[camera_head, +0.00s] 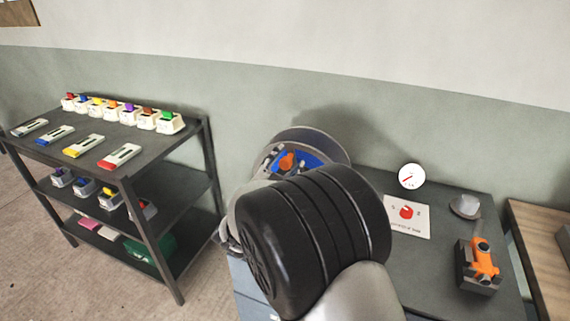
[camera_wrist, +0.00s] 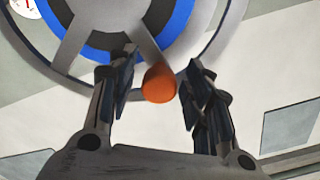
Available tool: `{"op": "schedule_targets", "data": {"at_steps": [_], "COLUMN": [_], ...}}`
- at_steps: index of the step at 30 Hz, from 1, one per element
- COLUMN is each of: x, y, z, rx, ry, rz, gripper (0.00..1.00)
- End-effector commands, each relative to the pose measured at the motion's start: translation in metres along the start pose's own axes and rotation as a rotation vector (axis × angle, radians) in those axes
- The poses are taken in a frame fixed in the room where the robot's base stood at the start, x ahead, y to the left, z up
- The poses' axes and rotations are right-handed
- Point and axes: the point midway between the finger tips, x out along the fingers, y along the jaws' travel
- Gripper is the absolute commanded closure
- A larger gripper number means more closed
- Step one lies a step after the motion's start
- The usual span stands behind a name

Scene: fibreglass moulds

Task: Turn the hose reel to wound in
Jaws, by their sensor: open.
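The hose reel (camera_wrist: 196,22) shows in the wrist view as a grey spoked wheel with a blue ring, and an orange knob (camera_wrist: 159,83) on it. My gripper (camera_wrist: 160,75) is open, with one finger on each side of the knob. A gap shows between the knob and each finger; whether the knob lies fully between the fingertips in depth I cannot tell. In the head view the reel (camera_head: 315,138) is partly hidden behind my black arm, with blue and orange parts showing. My gripper is mostly hidden there.
A dark table (camera_head: 368,180) holds a white card with a red mark (camera_head: 408,217), a round dial (camera_head: 411,176), a grey cap-shaped object (camera_head: 466,206) and an orange valve-like fitting (camera_head: 483,262). A dark shelf rack (camera_head: 190,200) with coloured items stands left. Floor shows between rack and table.

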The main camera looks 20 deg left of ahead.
Motion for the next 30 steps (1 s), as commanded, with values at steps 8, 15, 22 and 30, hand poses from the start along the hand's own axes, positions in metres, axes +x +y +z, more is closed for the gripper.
{"op": "schedule_targets", "data": {"at_steps": [8,15,22,30], "x": [-0.001,-0.028,-0.078,-0.115], "y": [0.000,-0.001,-0.001,-0.001], "z": [0.000,0.001,0.000,0.000], "rx": [-0.001,-0.003,-0.002,0.000], "ry": [0.000,-0.003,-0.002,0.000], "rz": [0.000,-0.003,-0.004,-0.001], "gripper": [0.52,0.52,0.52,0.52]}}
